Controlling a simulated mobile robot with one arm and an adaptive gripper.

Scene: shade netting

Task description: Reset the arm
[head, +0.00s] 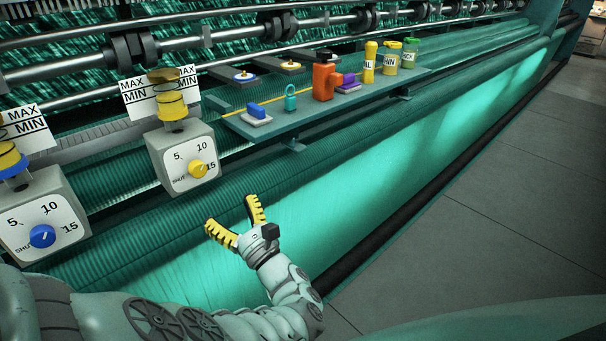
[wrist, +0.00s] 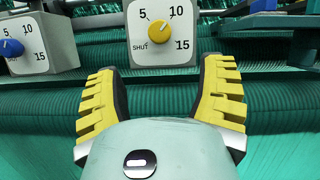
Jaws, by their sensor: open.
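My gripper (head: 236,218) has yellow ribbed fingers, spread apart with nothing between them. In the head view it hangs in front of the green netting, below and to the right of the dial box with the yellow knob (head: 198,169). In the wrist view the open fingers (wrist: 161,95) frame the lower edge of that box, and the yellow knob (wrist: 169,51) shows above them. My arm reaches in from the bottom left of the head view. The gripper touches nothing that I can see.
A second dial box with a blue knob (head: 42,236) stands at the left. A shelf (head: 290,125) holds a blue block, a teal padlock (head: 290,97), an orange bottle (head: 323,80) and several small containers. Machine rollers run behind. Grey floor (head: 490,210) lies clear at the right.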

